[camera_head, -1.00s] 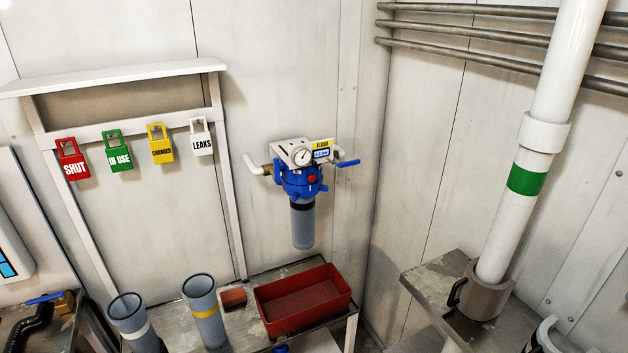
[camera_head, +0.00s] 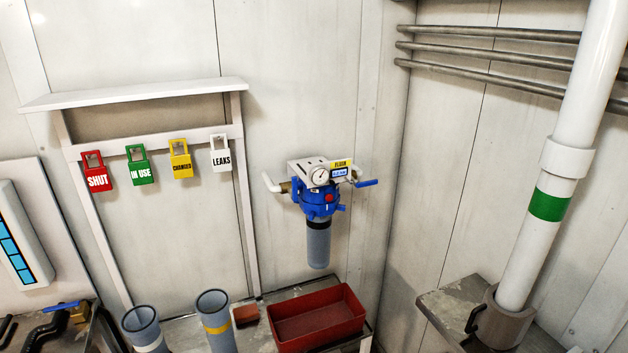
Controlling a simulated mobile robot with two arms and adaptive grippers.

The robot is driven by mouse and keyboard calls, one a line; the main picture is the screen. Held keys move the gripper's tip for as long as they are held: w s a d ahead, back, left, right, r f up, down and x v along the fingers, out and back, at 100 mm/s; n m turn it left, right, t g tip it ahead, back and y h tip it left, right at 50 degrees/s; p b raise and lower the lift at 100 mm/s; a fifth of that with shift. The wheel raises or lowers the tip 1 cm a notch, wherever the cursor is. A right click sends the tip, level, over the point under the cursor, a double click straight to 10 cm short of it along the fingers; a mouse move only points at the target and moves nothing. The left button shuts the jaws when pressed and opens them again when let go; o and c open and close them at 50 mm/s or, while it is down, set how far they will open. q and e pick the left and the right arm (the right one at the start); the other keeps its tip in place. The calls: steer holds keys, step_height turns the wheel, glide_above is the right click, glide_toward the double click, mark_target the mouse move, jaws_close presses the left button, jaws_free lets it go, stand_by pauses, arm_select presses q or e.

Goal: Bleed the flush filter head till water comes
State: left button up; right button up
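The flush filter head (camera_head: 316,196) is blue and hangs on the wall near the middle of the head view. A round gauge (camera_head: 320,175) and a yellow FLUSH label (camera_head: 341,163) sit at its top. A red button-like part (camera_head: 328,197) is on its front. A blue lever (camera_head: 367,183) points right from the pipe at its right side. A grey filter bowl (camera_head: 318,243) with a dark band hangs below the head. No water shows there. Neither of my grippers is in view.
A red tray (camera_head: 318,318) stands on the bench below the filter. Two open grey cylinders, one with a yellow band (camera_head: 214,327), stand left of it. Red, green, yellow and white tags (camera_head: 221,153) hang on a rack at left. A white pipe with a green band (camera_head: 547,204) rises at right.

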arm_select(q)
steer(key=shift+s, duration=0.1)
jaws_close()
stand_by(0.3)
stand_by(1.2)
